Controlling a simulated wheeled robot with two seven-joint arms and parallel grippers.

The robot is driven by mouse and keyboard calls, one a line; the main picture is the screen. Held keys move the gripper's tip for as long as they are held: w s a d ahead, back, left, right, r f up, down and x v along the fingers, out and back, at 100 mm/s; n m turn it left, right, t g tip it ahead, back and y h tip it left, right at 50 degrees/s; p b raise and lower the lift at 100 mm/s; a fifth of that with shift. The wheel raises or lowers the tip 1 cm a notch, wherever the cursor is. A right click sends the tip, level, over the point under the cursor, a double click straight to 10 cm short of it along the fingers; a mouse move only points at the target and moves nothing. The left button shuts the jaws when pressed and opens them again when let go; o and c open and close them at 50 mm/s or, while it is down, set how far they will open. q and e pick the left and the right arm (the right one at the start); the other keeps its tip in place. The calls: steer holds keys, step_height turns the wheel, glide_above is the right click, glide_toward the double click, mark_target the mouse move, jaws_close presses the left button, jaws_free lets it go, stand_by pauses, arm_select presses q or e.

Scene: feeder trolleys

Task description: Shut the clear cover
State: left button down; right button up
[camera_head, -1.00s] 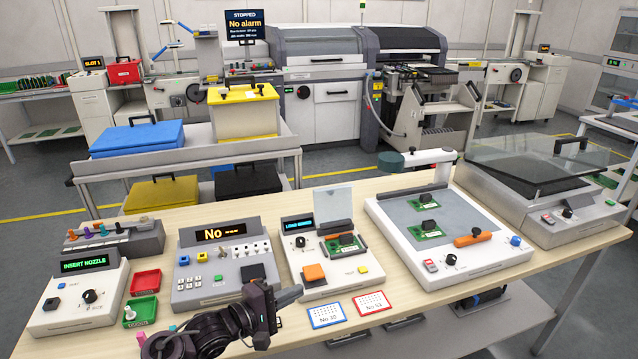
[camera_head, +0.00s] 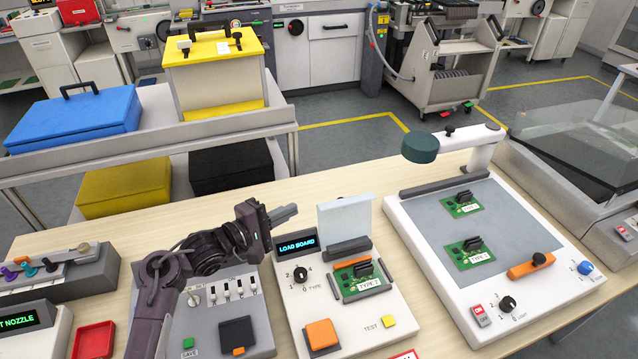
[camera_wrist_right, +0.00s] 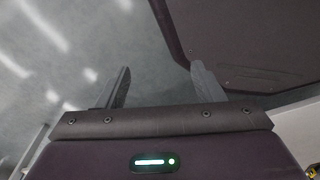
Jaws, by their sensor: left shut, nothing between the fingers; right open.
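A clear cover (camera_head: 346,216) stands upright, open, at the back of the white test unit (camera_head: 379,327) whose screen reads LOAD BOARD. Below its hinge a green board (camera_head: 357,280) labelled TYPE lies in the dark-edged nest. My left gripper (camera_head: 290,213) is shut and empty. It points right, left of the cover, above the screen, and appears apart from the cover in the head view. My right gripper (camera_wrist_right: 158,80) shows only in the right wrist view, open, with nothing between its fingers, over the grey floor.
A white inspection stand (camera_head: 440,283) with two green boards and a lamp arm is right of the unit. A box with a glassy lid (camera_head: 570,140) is at the far right. A trolley with boxes stands behind.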

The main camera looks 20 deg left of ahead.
mark_target(327, 203)
arm_select(q)
steer(key=w+d, duration=0.1)
steer(key=d, duration=0.1)
steer(key=w+d+p, duration=0.1)
steer(key=w+d, duration=0.1)
steer(key=d, duration=0.1)
steer(key=w+d+p, duration=0.1)
steer(key=w+d, duration=0.1)
steer(key=d, duration=0.1)
steer(key=shift+r, duration=0.15)
arm_select(e)
steer(key=shift+s+d+r, duration=0.25)
steer(key=shift+s+r, duration=0.7)
steer(key=shift+r, duration=0.1)
arm_select(q)
steer(key=shift+w, duration=0.1)
